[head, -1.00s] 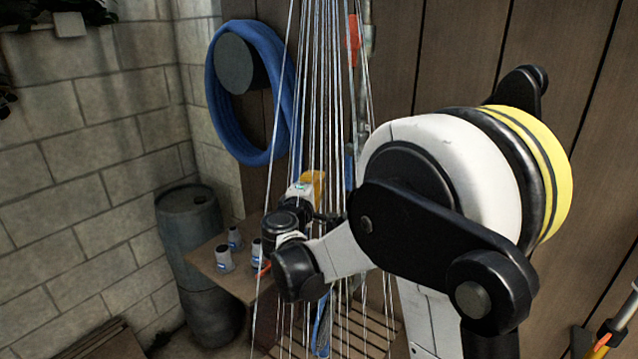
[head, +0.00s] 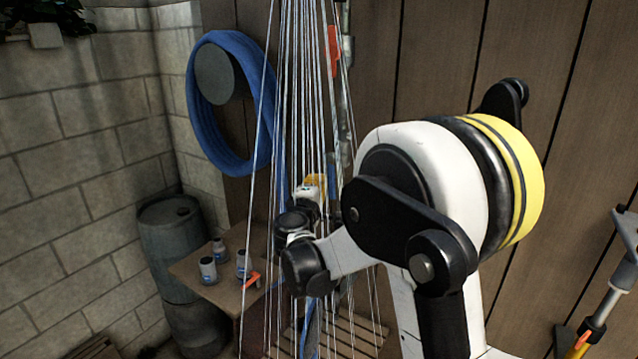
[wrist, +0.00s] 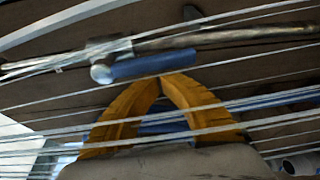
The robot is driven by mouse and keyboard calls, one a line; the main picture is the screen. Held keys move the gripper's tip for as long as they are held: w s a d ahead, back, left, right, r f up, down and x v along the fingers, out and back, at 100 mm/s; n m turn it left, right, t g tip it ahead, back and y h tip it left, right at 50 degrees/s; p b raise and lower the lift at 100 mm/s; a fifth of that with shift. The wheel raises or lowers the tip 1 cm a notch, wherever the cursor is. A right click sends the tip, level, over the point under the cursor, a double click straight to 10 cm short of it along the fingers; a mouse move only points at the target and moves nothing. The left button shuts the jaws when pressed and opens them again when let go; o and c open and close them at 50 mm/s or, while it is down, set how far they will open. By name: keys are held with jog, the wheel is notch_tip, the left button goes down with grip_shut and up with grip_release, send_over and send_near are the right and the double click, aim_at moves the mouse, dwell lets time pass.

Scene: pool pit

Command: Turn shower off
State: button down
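The shower runs: many thin water streams (head: 305,100) fall in front of the wooden wall. Behind them a metal pipe (head: 347,60) runs up the wall with a red handle (head: 333,50). In the wrist view the pipe (wrist: 225,36) crosses the top, with a blue handle (wrist: 153,65) on it, just beyond my fingertips. My gripper (wrist: 165,82) has orange fingers whose tips meet, with nothing seen held between them. Whether the tips touch the blue handle I cannot tell. In the head view my gripper (head: 316,182) is small among the streams, partly hidden by them.
A blue hose (head: 205,135) hangs in a coil on the wall. A dark barrel (head: 185,245) stands in the corner beside a small wooden table (head: 225,290) with several containers. A slatted wooden pallet (head: 355,335) lies below the streams. A long-handled tool (head: 610,285) stands at right.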

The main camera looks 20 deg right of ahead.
jog(key=shift+s+d+f+n, duration=0.1)
jog(key=shift+s+d+n, duration=0.05)
jog(key=shift+n, duration=0.25)
jog(key=shift+s+d+g, duration=0.1)
jog(key=shift+s+g, duration=0.05)
jog(key=shift+g, duration=0.15)
jog(key=n, duration=0.1)
jog(key=s+d+n, duration=0.1)
jog(key=n, duration=0.1)
jog(key=shift+s+f+g, duration=0.1)
jog(key=shift+s+g, duration=0.2)
jog(key=shift+g, duration=0.1)
jog(key=s+d+r+n+g+p, duration=0.1)
jog(key=s+d+r+n+g, duration=0.2)
jog(key=n, duration=0.5)
jog(key=shift+s+d+r+n+g+h+p, duration=0.25)
jog(key=shift+s+r+n+g+h+p, duration=0.15)
jog(key=shift+s+r+g, duration=0.55)
jog(key=shift+s+f, duration=0.1)
jog(key=shift+s, duration=0.1)
